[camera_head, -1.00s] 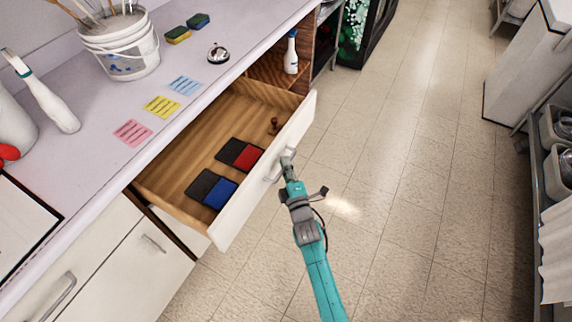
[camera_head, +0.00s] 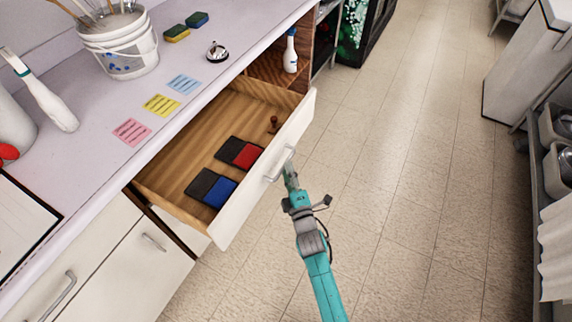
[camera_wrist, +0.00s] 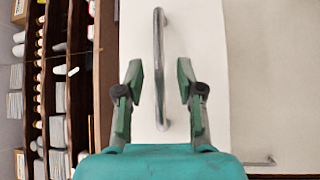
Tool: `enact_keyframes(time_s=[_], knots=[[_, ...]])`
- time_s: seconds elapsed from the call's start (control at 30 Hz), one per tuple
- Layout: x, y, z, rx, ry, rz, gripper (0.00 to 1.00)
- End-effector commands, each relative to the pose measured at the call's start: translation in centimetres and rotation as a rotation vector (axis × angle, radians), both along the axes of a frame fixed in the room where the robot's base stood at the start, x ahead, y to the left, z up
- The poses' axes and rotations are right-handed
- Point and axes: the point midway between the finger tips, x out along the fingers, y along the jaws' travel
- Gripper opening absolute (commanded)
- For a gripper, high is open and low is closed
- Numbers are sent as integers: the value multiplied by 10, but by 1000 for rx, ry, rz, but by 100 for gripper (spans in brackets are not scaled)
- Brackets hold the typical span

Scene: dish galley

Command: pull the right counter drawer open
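The right counter drawer (camera_head: 262,188) stands pulled well out from the counter in the head view, its wooden inside showing. Its white front carries a metal bar handle (camera_head: 281,166). The handle also shows upright in the wrist view (camera_wrist: 159,70). My gripper (camera_head: 289,172) is just outside the drawer front, close to the handle. In the wrist view its two green fingers (camera_wrist: 158,85) are apart, one on each side of the handle's lower end, with gaps between. The fingers do not touch the bar there.
The drawer holds a red-and-black pad (camera_head: 240,153), a blue-and-black pad (camera_head: 211,188) and a small brown stamp (camera_head: 274,124). The counter top (camera_head: 110,170) holds a bucket (camera_head: 118,45), sticky notes and a bell (camera_head: 217,51). The tiled floor (camera_head: 400,200) to the right is clear.

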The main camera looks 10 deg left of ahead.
Motion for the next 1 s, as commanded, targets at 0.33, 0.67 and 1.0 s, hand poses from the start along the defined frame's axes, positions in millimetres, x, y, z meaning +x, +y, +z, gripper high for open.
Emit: enact_keyframes(time_s=[0.33,0.67,1.0], knots=[[-58,-27,-9,-1,3,-1,37],[-77,-36,-11,0,0,-1,37],[-77,-36,-11,0,0,-1,37]])
